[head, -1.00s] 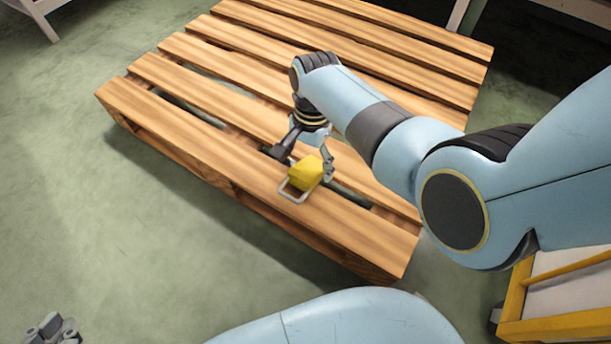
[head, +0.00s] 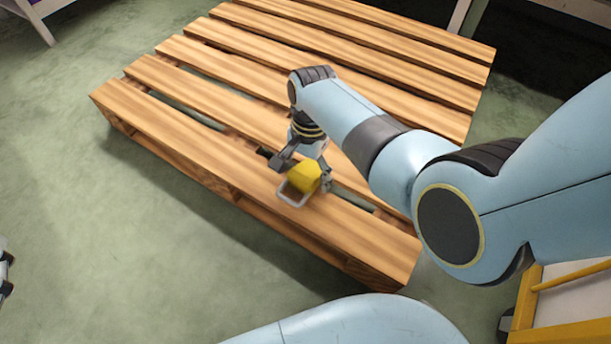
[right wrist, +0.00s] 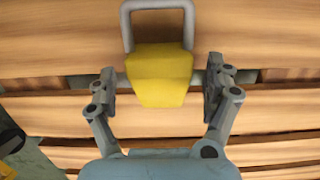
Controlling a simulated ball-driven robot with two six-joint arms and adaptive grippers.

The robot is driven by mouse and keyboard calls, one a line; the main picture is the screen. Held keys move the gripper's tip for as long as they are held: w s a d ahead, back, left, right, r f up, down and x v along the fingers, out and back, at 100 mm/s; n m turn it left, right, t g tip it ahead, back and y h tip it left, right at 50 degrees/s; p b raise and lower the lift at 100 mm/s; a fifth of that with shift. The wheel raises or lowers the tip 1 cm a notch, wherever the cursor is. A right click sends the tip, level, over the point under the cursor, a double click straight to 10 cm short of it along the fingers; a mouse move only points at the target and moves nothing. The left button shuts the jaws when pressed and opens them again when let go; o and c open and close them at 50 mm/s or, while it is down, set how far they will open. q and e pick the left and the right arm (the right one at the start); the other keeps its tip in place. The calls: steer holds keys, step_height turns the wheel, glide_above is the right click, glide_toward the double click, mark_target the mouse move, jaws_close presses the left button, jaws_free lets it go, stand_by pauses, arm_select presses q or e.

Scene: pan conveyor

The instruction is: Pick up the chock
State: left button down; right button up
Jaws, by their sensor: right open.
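The yellow chock (head: 304,177) with a grey wire handle lies on the near boards of the wooden pallet (head: 180,130). My right gripper (head: 302,174) is open and low over the pallet, with its fingers on either side of the chock. In the right wrist view the chock (right wrist: 160,76) sits between the two open fingers (right wrist: 160,82), with a small gap seen on each side. Its handle points away from the gripper's palm. A small part of my left gripper (head: 5,272) shows at the left edge; its jaws cannot be made out.
The pallet has open slots between its boards. A yellow-framed cart or rack (head: 560,290) stands at the lower right. Pale legs of other furniture (head: 38,22) show at the top left. The green floor (head: 120,240) left of the pallet is clear.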

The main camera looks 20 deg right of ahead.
steer(key=shift+c, duration=0.3)
steer(key=c, duration=1.5)
